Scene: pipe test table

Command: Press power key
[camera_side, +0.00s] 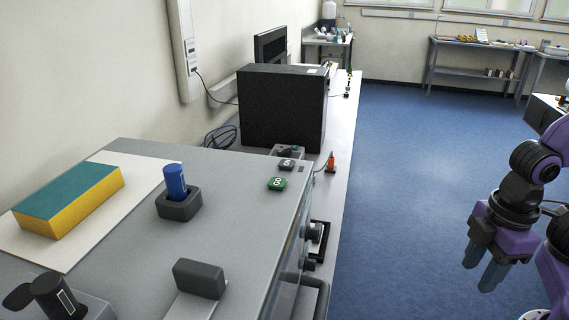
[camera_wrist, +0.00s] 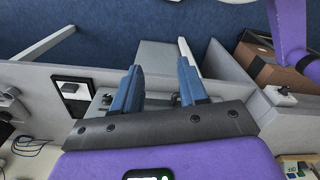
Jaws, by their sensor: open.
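On the grey machine top (camera_side: 235,170) in the side view, two small keys sit near the far right edge. One is a dark key (camera_side: 287,164) with a white mark. The other is a green key (camera_side: 277,184) with a white mark. The marks are too small to read surely, so I cannot tell which is the power key. My gripper (camera_side: 480,273) is at the far right over the blue floor, well apart from both keys, fingers pointing down. In the wrist view my gripper (camera_wrist: 160,72) shows two blue fingers spread with nothing between them. I cannot make out the keys there.
A blue marker (camera_side: 175,180) stands in a dark holder (camera_side: 180,207). A yellow and teal sponge (camera_side: 68,202) lies on a white sheet. A grey block (camera_side: 199,277) is near the front edge. A large black box (camera_side: 282,108) stands behind. Open floor separates my arm from the machine.

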